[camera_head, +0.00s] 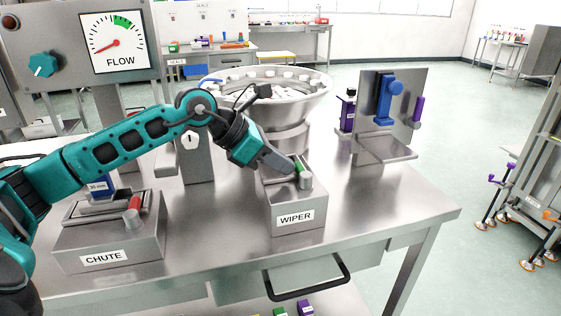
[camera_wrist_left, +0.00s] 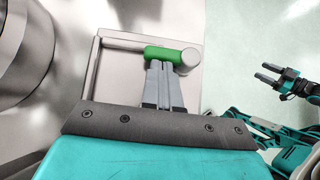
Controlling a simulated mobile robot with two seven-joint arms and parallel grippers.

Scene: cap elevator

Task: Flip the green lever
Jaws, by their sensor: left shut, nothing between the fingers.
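The green lever (camera_head: 298,166) is on top of the grey metal box (camera_head: 297,233) labelled WIPER. In the left wrist view the lever (camera_wrist_left: 168,54) is a green grip lying crosswise between a thin rod and a round metal knob. My left gripper (camera_head: 291,168) reaches the box from the left. Its fingers (camera_wrist_left: 160,68) are together and empty, with the tips right at the near side of the green grip. Whether they touch it I cannot tell. My right gripper (camera_wrist_left: 266,73) shows at the right of the left wrist view, its fingers apart and empty.
The CHUTE box (camera_head: 110,239) with a red lever (camera_head: 132,213) stands on the table under my left arm. A metal bowl feeder (camera_head: 268,88) is behind the WIPER box. A bracket stand (camera_head: 400,110) is at the right. The tabletop (camera_head: 385,205) right of the WIPER box is clear.

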